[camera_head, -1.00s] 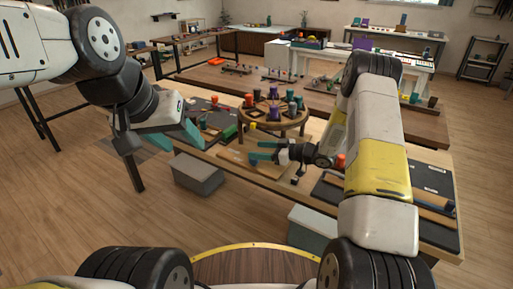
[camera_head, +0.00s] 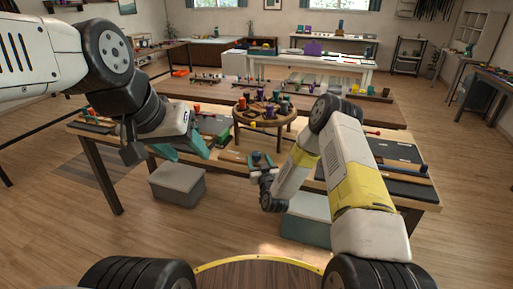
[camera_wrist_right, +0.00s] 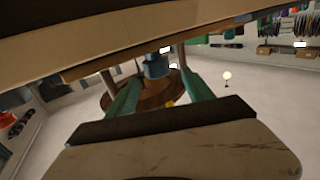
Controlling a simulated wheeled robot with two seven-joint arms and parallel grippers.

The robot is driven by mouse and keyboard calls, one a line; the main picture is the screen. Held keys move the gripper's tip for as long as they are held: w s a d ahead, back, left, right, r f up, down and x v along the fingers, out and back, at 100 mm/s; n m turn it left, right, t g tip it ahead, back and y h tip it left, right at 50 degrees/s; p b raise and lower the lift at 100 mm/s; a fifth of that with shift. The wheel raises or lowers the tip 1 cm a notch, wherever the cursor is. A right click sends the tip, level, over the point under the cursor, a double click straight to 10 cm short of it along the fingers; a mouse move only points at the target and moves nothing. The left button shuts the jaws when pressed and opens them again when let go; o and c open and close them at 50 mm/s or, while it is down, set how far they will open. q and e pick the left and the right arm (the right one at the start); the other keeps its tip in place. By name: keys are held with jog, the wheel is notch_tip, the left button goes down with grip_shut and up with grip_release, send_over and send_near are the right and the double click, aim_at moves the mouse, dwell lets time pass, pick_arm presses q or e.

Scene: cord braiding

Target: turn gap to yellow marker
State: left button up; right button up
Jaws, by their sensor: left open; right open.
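The round wooden braiding stand (camera_head: 264,120) is on the workbench, with several coloured bobbins around its top. A small yellow piece (camera_head: 253,124) is at its near rim; whether it is the yellow marker I cannot tell. A yellow spot (camera_wrist_right: 170,103) also shows in the right wrist view. The gap between bobbins is too small to make out. My left gripper (camera_head: 188,150) is open and empty, left of the stand. My right gripper (camera_head: 262,158) is open at the bench's near edge, below and apart from the stand. Its teal fingers frame the stand in the right wrist view (camera_wrist_right: 160,92).
The workbench (camera_head: 230,160) carries dark mats and tools on both sides of the stand. A grey lidded box (camera_head: 178,184) is on the floor at left, and another box (camera_head: 305,222) is under the right arm. Another table lies behind.

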aim_at(254, 152)
jog(key=shift+s+f+m+h, duration=0.1)
jog(key=shift+f+m+h, duration=0.2)
jog(key=shift+f+h, duration=0.1)
jog(key=shift+w, duration=0.4)
jog(key=w, duration=0.3)
jog(key=w+a, duration=0.1)
jog(key=w, duration=0.2)
jog(key=shift+w+a, duration=0.15)
jog(key=shift+w, duration=0.25)
grip_shut()
jog(key=shift+s+a+r+n+g+y, duration=0.15)
jog(key=shift+n+g+y, duration=0.2)
jog(key=shift+n+y, duration=0.65)
jog(key=shift+w+a+f+n+g+y, duration=0.1)
jog(key=shift+n+g+y, duration=0.4)
jog(key=shift+y, duration=0.8)
jog(key=shift+s, duration=0.1)
jog(key=shift+a, duration=0.1)
